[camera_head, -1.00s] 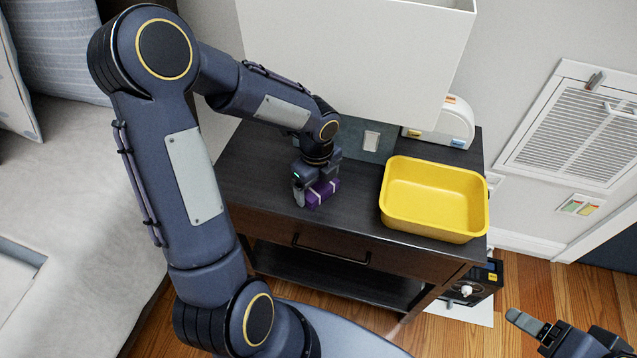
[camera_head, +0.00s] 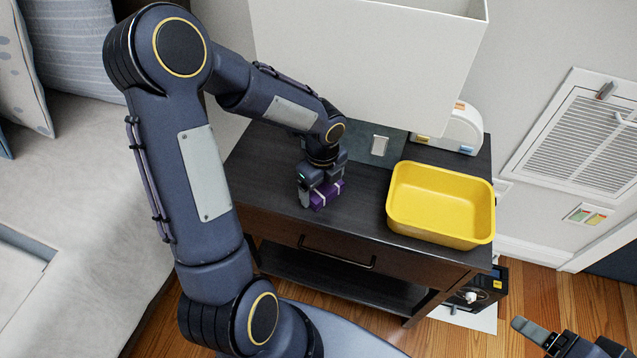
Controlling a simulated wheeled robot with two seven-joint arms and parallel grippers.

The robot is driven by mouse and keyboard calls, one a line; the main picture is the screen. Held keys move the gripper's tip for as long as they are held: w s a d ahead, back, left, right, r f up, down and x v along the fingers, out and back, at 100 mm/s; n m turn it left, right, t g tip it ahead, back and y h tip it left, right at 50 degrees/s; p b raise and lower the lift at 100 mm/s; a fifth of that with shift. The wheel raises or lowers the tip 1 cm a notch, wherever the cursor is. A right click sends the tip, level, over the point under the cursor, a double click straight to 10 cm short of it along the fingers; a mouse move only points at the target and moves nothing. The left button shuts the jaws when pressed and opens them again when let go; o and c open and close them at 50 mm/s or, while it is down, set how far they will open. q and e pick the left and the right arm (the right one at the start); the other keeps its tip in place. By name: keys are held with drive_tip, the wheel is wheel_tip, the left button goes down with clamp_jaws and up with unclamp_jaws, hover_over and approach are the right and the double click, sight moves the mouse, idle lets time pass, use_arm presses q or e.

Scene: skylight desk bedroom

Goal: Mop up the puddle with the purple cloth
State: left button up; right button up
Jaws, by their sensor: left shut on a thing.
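The purple cloth (camera_head: 331,192) is a small folded bundle on or just above the dark nightstand top (camera_head: 270,165), near its front edge. My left gripper (camera_head: 318,194) is shut on the cloth, pointing down. I cannot tell whether the cloth touches the surface. No puddle can be made out; the gripper and arm hide part of the top. My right gripper (camera_head: 533,333) shows only partly at the lower right corner, away from the nightstand, and its jaw state is unclear.
A yellow basin (camera_head: 440,233) stands empty on the right of the nightstand. A large white lampshade (camera_head: 370,60) overhangs the back, and a white rounded device (camera_head: 457,128) stands behind the basin. A bed (camera_head: 90,200) is at the left. A dark box (camera_head: 490,285) sits by the floor.

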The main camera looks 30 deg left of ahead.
use_arm(q)
drive_tip(key=shift+d, duration=0.4)
drive_tip(key=shift+d, duration=0.15)
drive_tip(key=shift+d, duration=0.85)
drive_tip(key=shift+a, duration=1.05)
wheel_tip(320, 180, up, 8)
drive_tip(key=p, duration=0.7)
drive_tip(key=shift+p, duration=0.4)
drive_tip(key=shift+r, duration=0.1)
